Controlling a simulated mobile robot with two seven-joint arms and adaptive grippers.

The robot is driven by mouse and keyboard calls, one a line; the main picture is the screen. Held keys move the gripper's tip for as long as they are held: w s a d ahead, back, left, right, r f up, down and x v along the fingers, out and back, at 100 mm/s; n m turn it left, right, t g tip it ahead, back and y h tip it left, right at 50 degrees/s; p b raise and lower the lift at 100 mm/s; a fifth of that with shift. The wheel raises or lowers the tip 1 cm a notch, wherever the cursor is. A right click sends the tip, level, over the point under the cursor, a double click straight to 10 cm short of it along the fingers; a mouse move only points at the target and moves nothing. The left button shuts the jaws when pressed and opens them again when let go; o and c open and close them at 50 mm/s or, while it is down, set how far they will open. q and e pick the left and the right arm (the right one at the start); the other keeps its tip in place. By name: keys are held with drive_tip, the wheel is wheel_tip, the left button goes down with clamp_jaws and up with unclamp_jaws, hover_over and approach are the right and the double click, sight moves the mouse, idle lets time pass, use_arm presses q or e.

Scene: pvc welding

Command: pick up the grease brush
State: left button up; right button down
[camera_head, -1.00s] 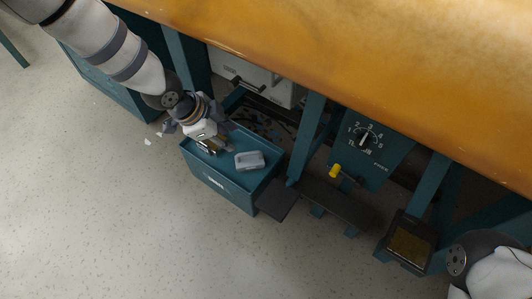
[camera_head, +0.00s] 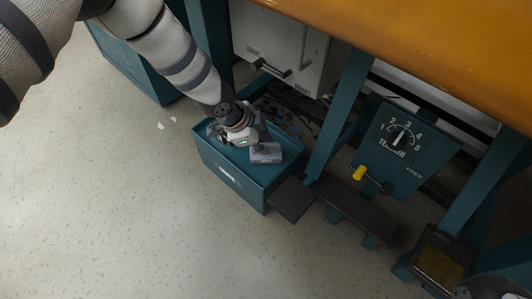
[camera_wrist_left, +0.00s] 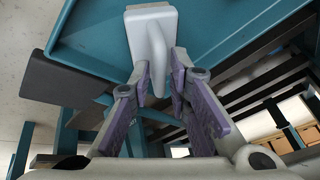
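The grease brush (camera_head: 265,153) is a grey block with a curved handle, lying on the teal bin (camera_head: 241,184). My left gripper (camera_head: 246,143) is low over the bin, just left of the brush in the head view. In the left wrist view, the brush (camera_wrist_left: 152,24) is straight ahead, and its handle reaches down between the two purple-padded fingers of the left gripper (camera_wrist_left: 161,80). The fingers are apart, around the handle; whether either touches it I cannot tell. My right gripper's fingers do not show.
A dial panel (camera_head: 410,150) and a yellow-knobbed lever (camera_head: 360,174) stand to the right of the bin. A dark plate (camera_head: 292,200) sits beside the bin. The orange bench top (camera_head: 450,45) overhangs at upper right.

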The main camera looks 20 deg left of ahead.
use_arm(q)
clamp_jaws()
